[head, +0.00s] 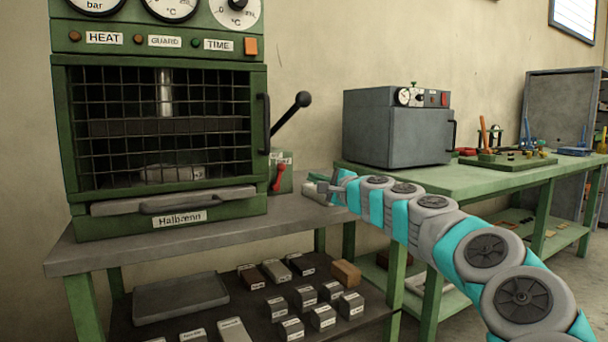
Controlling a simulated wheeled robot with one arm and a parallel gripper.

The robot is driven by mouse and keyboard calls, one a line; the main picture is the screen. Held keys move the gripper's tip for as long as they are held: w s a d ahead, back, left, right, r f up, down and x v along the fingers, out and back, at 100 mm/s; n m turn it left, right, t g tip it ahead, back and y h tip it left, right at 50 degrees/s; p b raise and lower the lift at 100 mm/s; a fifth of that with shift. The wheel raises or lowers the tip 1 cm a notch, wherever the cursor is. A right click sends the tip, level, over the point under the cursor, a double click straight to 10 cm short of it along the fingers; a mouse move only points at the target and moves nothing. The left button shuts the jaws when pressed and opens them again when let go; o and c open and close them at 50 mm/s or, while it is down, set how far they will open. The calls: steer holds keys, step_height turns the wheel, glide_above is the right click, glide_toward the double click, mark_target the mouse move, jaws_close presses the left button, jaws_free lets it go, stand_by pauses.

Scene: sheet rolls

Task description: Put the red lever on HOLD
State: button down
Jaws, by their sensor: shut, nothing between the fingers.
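The red lever (277,177) sits on a small green box (286,183) at the right side of the green press (155,120). The lever leans slightly, its upper end to the right. A small label shows at the top of the box, too small to read. My gripper (309,188) is shut and empty, just right of the lever box and a little apart from it in the picture. My arm reaches in from the lower right.
A long black-knobbed lever (301,100) rises above the red lever. The press has a mesh guard with a black handle (264,124). A grey oven (397,126) stands on the green bench (470,178) to the right. Labelled blocks (305,296) lie on the lower shelf.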

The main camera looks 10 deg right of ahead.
mark_target(278, 176)
steer(key=shift+w, duration=0.1)
steer(key=x, duration=0.8)
steer(key=shift+w+a+f, duration=0.1)
steer(key=shift+w+a, duration=0.15)
steer(key=shift+w, duration=0.3)
steer(key=shift+w+a, duration=0.25)
